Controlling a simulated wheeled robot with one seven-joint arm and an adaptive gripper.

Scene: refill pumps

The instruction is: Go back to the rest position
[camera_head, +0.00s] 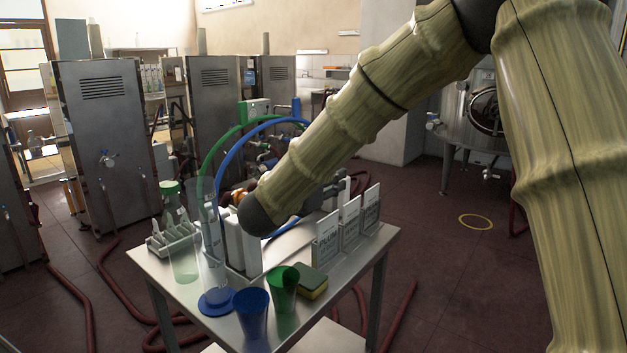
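My arm, in a bamboo-like cover, comes down from the top right and bends over the small metal table (373,247). Its dark rounded joint is above the middle of the table. What looks like part of my gripper (338,190) shows as dark grey pieces behind the arm, above the white cards. My forearm hides most of it, so I cannot see its fingers well or whether it holds anything.
The table holds a blue cup (251,312), a green cup (284,288), a sponge (312,282), a clear cylinder with blue base (213,290), a bottle rack (174,238) and label cards (327,240). Blue and green hoses arch behind. Red hoses lie on the floor.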

